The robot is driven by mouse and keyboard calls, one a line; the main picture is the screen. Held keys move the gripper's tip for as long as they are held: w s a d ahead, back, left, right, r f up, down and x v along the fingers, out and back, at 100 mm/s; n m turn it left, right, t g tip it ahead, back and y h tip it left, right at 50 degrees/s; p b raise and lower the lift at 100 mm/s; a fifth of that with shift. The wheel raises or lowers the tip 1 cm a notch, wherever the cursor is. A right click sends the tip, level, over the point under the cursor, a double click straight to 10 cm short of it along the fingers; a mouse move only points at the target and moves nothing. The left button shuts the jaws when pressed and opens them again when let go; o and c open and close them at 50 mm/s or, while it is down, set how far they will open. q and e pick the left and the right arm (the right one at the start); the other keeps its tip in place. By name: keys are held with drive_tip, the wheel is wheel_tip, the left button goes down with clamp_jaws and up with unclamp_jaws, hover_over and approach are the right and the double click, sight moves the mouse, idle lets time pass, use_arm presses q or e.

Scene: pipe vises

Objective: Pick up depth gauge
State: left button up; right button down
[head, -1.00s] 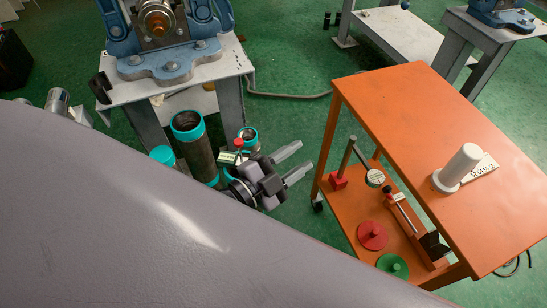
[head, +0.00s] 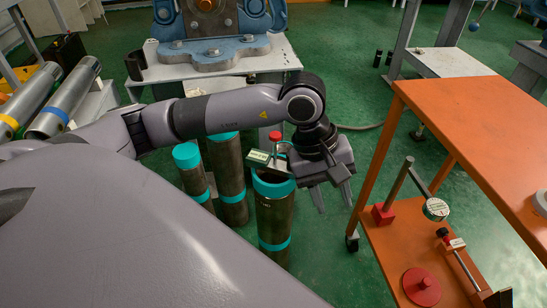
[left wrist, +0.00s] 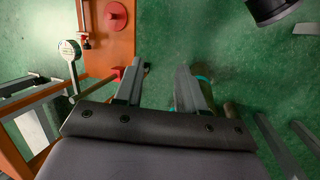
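I cannot tell for certain which tool is the depth gauge. A round white-faced dial gauge (head: 435,208) hangs from a rod stand with a red base (head: 382,215) on the orange cart's lower shelf. Beside it lies a slim red and black tool with a white label (head: 456,244). The dial (left wrist: 70,50) and the red tool (left wrist: 85,28) also show in the left wrist view. My left gripper (head: 335,196) is open, fingers apart and empty, left of the cart. It also shows in the left wrist view (left wrist: 158,68). My right gripper is not in view.
The orange cart (head: 470,115) stands at right, its top overhanging the shelf. A red disc (head: 421,287) lies on the shelf. Dark pipes with teal bands (head: 274,220) stand close left of my gripper. Green floor is free between pipes and cart.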

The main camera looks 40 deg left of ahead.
sight(273, 159)
use_arm(q)
drive_tip(key=w+a+r+m+t+y+b, duration=0.1)
drive_tip(key=w+a+y, duration=0.2)
drive_tip(key=a, duration=0.3)
drive_tip(key=w+a+r+m+t+y+b, duration=0.1)
drive_tip(key=w+a+t+y+b, duration=0.1)
drive_tip(key=a+y, duration=0.35)
drive_tip(key=shift+h, duration=0.75)
drive_tip(key=x, duration=0.2)
drive_tip(key=b+x, duration=0.1)
drive_tip(key=x, duration=0.2)
drive_tip(key=b+x, duration=0.1)
drive_tip(key=x, duration=0.1)
drive_tip(key=shift+s+a+f, duration=0.1)
drive_tip(key=shift+a+f, duration=0.25)
drive_tip(key=shift+a, duration=0.1)
drive_tip(key=shift+r, duration=0.15)
clamp_jaws()
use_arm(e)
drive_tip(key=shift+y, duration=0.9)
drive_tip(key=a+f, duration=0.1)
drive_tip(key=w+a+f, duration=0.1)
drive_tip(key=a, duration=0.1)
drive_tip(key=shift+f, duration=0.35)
